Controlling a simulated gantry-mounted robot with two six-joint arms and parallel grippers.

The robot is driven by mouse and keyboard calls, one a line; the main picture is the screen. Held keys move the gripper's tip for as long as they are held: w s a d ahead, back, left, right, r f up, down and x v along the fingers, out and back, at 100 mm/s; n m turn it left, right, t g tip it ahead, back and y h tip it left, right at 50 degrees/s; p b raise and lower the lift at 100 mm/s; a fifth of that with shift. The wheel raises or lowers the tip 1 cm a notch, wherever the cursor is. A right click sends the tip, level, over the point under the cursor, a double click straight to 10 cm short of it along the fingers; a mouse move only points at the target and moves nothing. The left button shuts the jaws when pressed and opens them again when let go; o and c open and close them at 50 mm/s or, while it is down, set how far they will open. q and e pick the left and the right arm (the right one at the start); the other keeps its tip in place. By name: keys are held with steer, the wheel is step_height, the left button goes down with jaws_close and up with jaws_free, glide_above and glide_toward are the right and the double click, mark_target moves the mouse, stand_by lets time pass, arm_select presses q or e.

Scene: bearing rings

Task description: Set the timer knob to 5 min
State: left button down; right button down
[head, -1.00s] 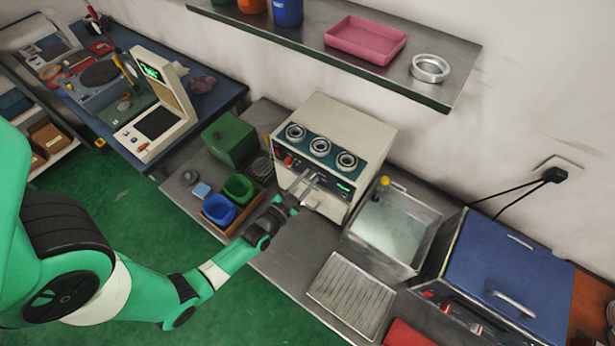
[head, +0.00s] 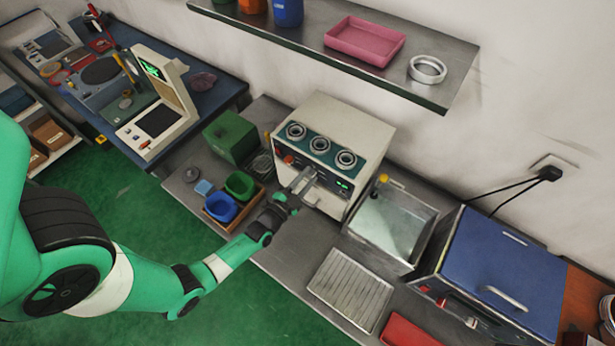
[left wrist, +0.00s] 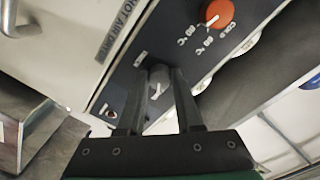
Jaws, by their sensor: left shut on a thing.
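The hot air drier (head: 350,125) is a pale box with a dark control panel on its front. A red temperature knob (left wrist: 218,13) with a white pointer sits on the panel; the knob also shows in the head view (head: 288,160). My left gripper (head: 304,178) is at the panel, right of the red knob. In the left wrist view its dark fingers (left wrist: 159,80) are shut on the timer knob (left wrist: 157,90), a grey knob with a white pointer. The fingers partly hide the knob and its scale, so its setting cannot be read. My right gripper is not in view.
A green display (head: 343,185) glows on the panel. Blue (head: 220,208) and green bins stand left of my left forearm. A sink-like tank (head: 405,220) stands right of the drier, with a ribbed tray (head: 350,290) in front.

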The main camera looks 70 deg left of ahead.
arm_select(q)
steer(key=c, duration=0.6)
jaws_free()
steer(key=p+v, duration=0.1)
steer(key=v, duration=1)
steer(key=shift+s+d, duration=0.2)
steer(key=shift+s, duration=0.05)
